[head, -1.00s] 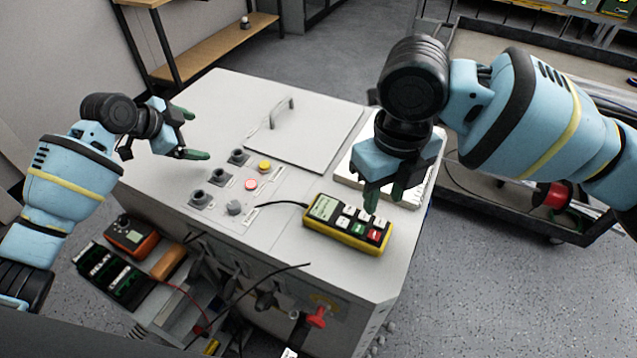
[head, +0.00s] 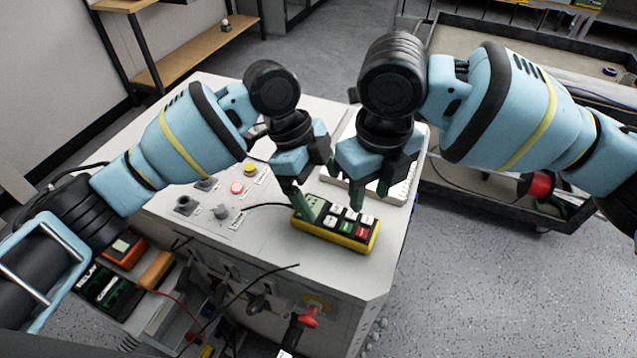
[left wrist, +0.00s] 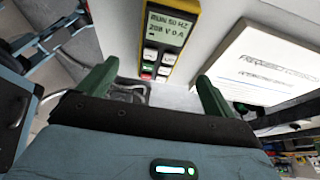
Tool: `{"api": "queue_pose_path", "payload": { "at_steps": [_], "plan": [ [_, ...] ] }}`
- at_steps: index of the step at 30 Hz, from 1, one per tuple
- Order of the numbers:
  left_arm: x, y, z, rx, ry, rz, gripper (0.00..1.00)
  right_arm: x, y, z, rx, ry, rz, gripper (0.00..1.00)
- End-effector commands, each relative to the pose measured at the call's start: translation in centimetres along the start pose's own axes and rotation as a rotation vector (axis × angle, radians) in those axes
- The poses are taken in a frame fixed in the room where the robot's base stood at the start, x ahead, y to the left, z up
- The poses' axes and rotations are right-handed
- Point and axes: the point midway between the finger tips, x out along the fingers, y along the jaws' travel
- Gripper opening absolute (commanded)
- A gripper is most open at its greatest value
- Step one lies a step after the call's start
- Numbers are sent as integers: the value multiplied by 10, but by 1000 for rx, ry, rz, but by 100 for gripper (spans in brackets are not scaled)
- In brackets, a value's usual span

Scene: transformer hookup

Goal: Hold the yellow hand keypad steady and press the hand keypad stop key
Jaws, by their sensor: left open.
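The yellow hand keypad (head: 336,238) lies on top of the pale cabinet. Its keys include a red one (head: 362,232), a green one and several white ones. In the left wrist view the keypad (left wrist: 165,40) shows a lit display reading "RUN 50 HZ" and "208 V 0 A". My left gripper (head: 310,185) is open over the keypad's display end; whether a finger touches it is unclear. In the wrist view the keypad lies beyond and between its fingers. My right gripper (head: 370,190) is above the keypad's far right side, fingers apart, with nothing between them.
A white notebook (head: 408,185) lies behind the keypad, partly hidden by my right gripper. Left of it are panel buttons, red (head: 237,188) and yellow (head: 250,170). A black cable runs to the keypad. A cart (head: 470,200) stands at right.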

Motion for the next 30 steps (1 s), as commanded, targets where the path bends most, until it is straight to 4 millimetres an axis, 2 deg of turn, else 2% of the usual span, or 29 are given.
{"api": "queue_pose_path", "payload": {
  "at_steps": [8,21,30],
  "plan": [
    [10,0,0,-1,0,3,91,0,0,0,0,0,0,36],
    [67,0,0,-1,0,1,91,0,0,0,0,0,0,36],
    [78,0,0,0,1,0,91,0,0,0,0,0,0,36]
  ]
}}
